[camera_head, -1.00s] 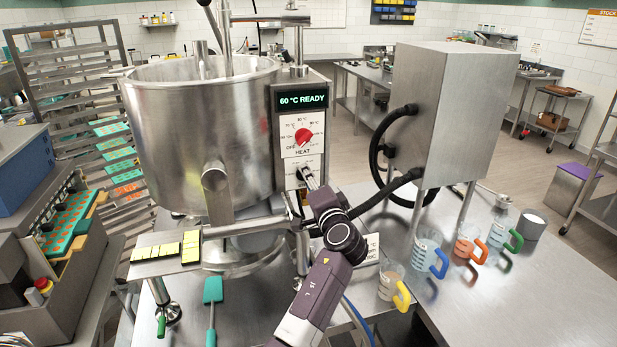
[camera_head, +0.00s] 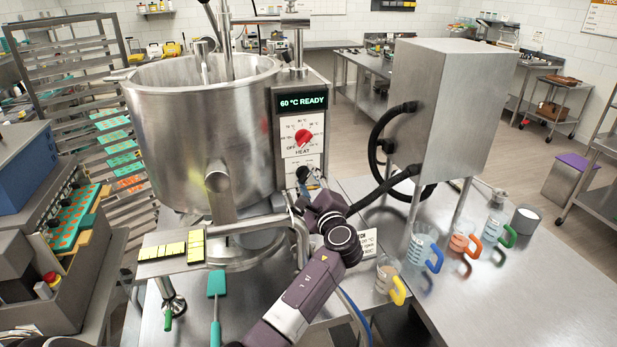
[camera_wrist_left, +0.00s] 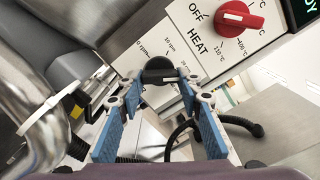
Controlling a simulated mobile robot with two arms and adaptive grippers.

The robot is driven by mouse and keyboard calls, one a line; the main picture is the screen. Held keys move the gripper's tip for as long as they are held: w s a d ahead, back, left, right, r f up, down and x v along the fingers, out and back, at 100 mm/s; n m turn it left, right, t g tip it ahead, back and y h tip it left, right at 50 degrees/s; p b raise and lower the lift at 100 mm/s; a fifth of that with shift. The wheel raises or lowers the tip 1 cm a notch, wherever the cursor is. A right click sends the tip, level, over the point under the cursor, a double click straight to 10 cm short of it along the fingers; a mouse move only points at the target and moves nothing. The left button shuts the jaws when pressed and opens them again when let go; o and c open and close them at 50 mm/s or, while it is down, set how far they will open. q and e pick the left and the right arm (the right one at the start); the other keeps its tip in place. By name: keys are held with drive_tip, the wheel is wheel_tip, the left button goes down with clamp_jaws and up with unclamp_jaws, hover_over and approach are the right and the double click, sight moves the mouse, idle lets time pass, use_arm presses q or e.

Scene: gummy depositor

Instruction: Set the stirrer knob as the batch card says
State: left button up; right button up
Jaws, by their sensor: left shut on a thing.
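The stirrer knob (camera_wrist_left: 160,70) is black and round, on the white panel under the red HEAT knob (camera_wrist_left: 241,14). My left gripper (camera_wrist_left: 162,88) is shut on it, its blue-padded fingers on either side. In the head view my left gripper (camera_head: 308,181) reaches the lower panel of the cooker (camera_head: 289,130) and hides most of the stirrer dial. Some rpm marks show beside the knob in the wrist view, but its setting cannot be read. A white card (camera_head: 367,244), probably the batch card, is partly hidden behind my left arm. My right gripper is out of view.
The display (camera_head: 302,100) reads 60 °C READY. A curved steel pipe (camera_head: 300,228) runs close beside my left gripper. A steel box (camera_head: 444,115) with black hoses stands to the right. Several jugs with coloured handles, one yellow (camera_head: 397,290), stand on the table. A teal spatula (camera_head: 216,284) lies in front.

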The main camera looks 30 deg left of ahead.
use_arm(q)
drive_tip(key=m, duration=0.5)
drive_tip(key=shift+a+r+m, duration=0.1)
drive_tip(key=shift+m, duration=0.2)
drive_tip(key=m, duration=0.5)
drive_tip(key=shift+s, duration=0.1)
drive_tip(key=shift+m, duration=0.3)
drive_tip(key=o, duration=1.2)
drive_tip(key=shift+f, duration=0.2)
drive_tip(key=shift+c, duration=0.2)
drive_tip(key=v, duration=1.2)
drive_tip(key=shift+a, duration=0.1)
